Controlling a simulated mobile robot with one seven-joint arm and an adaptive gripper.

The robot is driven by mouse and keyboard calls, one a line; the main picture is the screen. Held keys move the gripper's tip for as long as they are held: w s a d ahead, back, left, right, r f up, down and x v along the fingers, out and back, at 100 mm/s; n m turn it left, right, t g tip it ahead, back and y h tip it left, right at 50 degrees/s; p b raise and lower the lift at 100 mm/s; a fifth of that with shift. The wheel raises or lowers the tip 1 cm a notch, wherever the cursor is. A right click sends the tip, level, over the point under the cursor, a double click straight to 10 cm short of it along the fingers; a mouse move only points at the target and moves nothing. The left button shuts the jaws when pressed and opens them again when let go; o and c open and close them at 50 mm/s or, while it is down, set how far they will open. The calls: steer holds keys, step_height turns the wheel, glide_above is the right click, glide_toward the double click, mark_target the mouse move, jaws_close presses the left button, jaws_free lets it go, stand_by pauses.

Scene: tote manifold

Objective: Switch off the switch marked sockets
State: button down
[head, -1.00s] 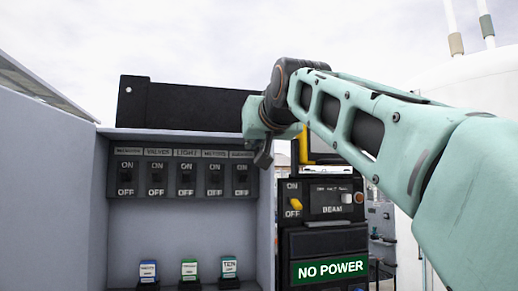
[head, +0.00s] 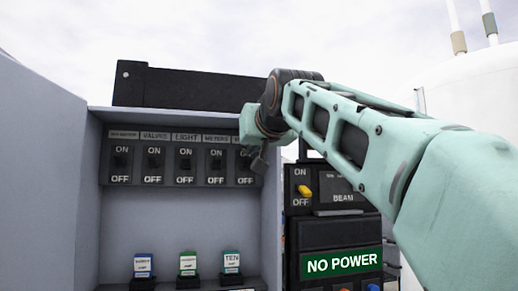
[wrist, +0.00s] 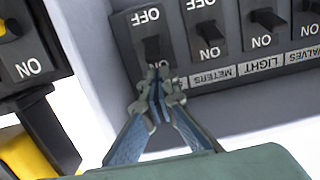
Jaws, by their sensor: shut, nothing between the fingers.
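A row of dark switches with ON above and OFF below is in the upper part of the grey cabinet in the head view. The rightmost switch (head: 245,165) has its label mostly covered by my arm; the readable labels beside it are METERS, LIGHT and VALVES. In the wrist view, upside down, this end switch (wrist: 153,46) is just beyond my fingertips, and its label is hidden behind them. My gripper (wrist: 160,76) is shut and empty, its tips over the ON end of that switch. I cannot tell whether they touch, or which way the switch is set.
A separate panel marked BEAM, with a yellow lever (head: 305,192) and a green NO POWER sign (head: 341,263), stands right of the cabinet. Several small labelled blocks (head: 187,265) stand low inside the cabinet. The cabinet's side wall (head: 272,215) is close to my gripper.

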steer(key=shift+w+f, duration=0.15)
steer(key=shift+f, duration=0.05)
steer(key=shift+f+b, duration=0.2)
steer(key=shift+b, duration=0.25)
